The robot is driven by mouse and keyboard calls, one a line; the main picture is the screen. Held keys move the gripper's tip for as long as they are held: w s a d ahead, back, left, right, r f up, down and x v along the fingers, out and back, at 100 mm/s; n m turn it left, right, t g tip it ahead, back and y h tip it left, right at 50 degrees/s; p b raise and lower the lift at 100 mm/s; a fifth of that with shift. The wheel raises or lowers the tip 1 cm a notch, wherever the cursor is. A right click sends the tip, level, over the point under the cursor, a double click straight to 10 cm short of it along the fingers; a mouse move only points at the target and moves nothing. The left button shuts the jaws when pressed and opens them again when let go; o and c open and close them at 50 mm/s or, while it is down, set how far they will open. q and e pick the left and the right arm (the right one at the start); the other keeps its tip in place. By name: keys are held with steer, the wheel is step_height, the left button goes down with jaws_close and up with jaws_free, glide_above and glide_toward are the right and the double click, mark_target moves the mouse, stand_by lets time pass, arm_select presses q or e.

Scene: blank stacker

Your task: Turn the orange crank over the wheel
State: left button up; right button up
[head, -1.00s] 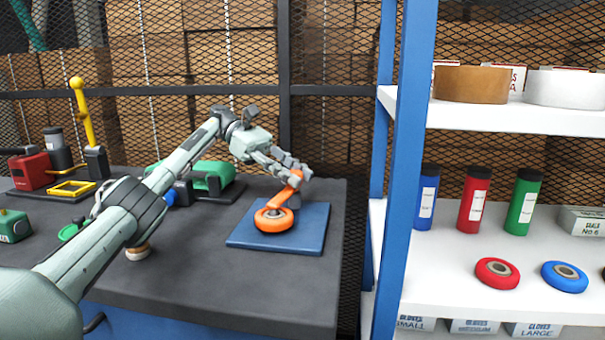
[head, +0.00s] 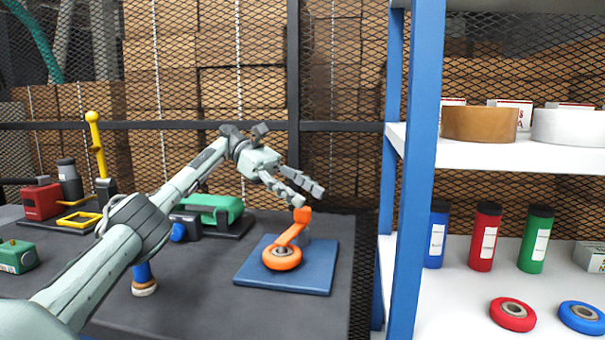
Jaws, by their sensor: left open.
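The orange crank (head: 294,230) rises at a slant from the orange wheel (head: 281,257), with its upper end to the right. The wheel is on a blue square base plate (head: 290,284) on the dark workbench. My left gripper (head: 311,194) is open and empty, just above the crank's upper end. Its fingers look apart from the crank, with a small gap below them. My right gripper is not in view.
A yellow lever (head: 97,150), a red box (head: 42,200) and a green device (head: 212,208) stand on the bench (head: 200,290) at left. A blue post (head: 413,200) and white shelves (head: 470,153) are at right.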

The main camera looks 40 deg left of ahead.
arm_select(q)
steer(key=shift+r, duration=3.1)
